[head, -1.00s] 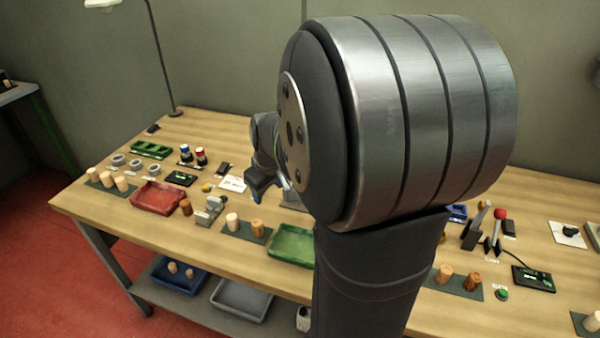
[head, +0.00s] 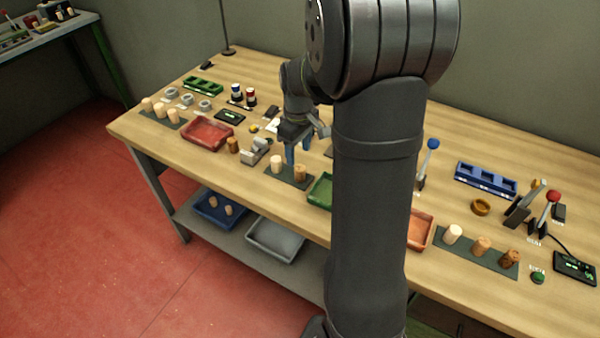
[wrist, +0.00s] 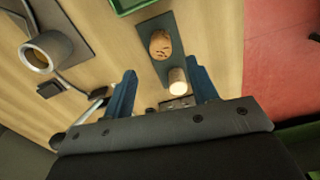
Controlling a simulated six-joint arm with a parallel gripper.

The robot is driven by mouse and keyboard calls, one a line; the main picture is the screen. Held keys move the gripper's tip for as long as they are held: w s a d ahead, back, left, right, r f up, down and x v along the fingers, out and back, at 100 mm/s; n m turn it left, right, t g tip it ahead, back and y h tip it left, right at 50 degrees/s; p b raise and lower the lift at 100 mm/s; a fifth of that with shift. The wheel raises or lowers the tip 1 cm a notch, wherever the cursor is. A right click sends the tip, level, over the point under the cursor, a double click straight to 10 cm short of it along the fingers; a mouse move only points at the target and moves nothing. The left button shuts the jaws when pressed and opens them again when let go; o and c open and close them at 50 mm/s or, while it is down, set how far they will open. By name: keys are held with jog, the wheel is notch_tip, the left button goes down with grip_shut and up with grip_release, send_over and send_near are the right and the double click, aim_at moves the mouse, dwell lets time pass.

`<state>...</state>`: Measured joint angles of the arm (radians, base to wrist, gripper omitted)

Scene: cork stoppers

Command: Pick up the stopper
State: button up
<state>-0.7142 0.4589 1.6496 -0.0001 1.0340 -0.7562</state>
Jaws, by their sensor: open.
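A pale stopper (head: 277,163) and a brown stopper (head: 300,172) stand on a dark mat (head: 289,179) near the front of the bench. My gripper (head: 297,150), with blue fingers, is open just behind and above them. In the wrist view, the pale stopper (wrist: 177,83) shows between the open fingers (wrist: 160,68), nearer the right one. The brown stopper (wrist: 160,44) lies beyond the fingertips. No contact is visible. Which stopper is meant cannot be told; others stand on mats at the left (head: 160,110) and right (head: 453,234).
A small grey device (head: 256,151) stands left of the mat. A green tray (head: 320,191) is at its right and a red tray (head: 207,133) farther left. My arm hides the bench middle. Levers (head: 548,208) stand at the right.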

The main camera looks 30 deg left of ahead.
aim_at(300, 167)
jog(key=f, duration=0.7)
jog(key=shift+s+d+f, duration=0.15)
jog(key=shift+d+f, duration=0.05)
jog(key=shift+d, duration=0.05)
jog(key=shift+c, duration=0.2)
jog(key=c, duration=1)
